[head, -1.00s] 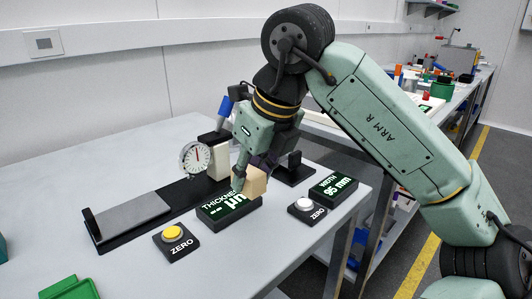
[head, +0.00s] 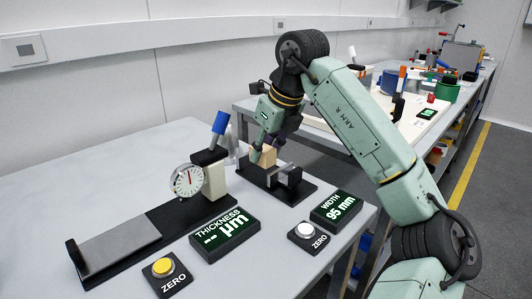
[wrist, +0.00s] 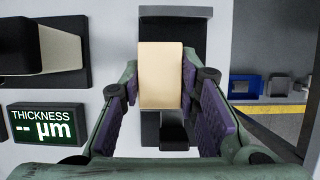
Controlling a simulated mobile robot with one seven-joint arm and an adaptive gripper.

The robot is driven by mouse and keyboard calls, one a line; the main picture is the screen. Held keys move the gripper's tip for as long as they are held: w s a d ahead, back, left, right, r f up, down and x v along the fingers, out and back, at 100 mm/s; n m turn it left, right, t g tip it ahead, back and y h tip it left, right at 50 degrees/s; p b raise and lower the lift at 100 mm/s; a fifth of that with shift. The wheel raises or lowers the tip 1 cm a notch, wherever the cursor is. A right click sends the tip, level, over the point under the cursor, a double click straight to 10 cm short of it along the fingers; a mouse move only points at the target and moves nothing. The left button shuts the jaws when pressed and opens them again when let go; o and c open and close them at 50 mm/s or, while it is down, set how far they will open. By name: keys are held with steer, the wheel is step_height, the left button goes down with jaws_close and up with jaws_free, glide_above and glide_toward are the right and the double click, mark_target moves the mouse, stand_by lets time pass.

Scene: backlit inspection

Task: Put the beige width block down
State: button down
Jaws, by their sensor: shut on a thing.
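The beige width block (head: 263,157) is held between the fingers of my gripper (head: 266,143) at the width gauge (head: 301,190), a black base with upright jaws near the table's back right. In the wrist view the beige block (wrist: 161,75) is between the purple pads of my gripper (wrist: 161,92), with the dark gauge base (wrist: 195,32) behind it. I cannot tell whether the block touches the base. The width display (head: 336,207) reads 95 mm.
The thickness gauge, with its round dial (head: 187,180) and blue lever (head: 220,122), stands to the left. The thickness display (head: 224,234), yellow zero button (head: 163,267) and white zero button (head: 306,230) are in front. The table's left part (head: 60,200) is bare.

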mark_target(266, 158)
steer(key=shift+w+d, duration=0.2)
steer(key=shift+w, duration=0.75)
steer(key=shift+f+p, duration=0.35)
steer(key=shift+f, duration=1.5)
steer(key=shift+f, duration=0.15)
steer(key=c, duration=1.2)
jaws_free()
steer(key=shift+r, duration=0.3)
steer(key=v, duration=1.1)
steer(key=shift+d+r+b, duration=0.15)
steer(key=shift+r+b, duration=0.15)
steer(key=shift+r, duration=0.05)
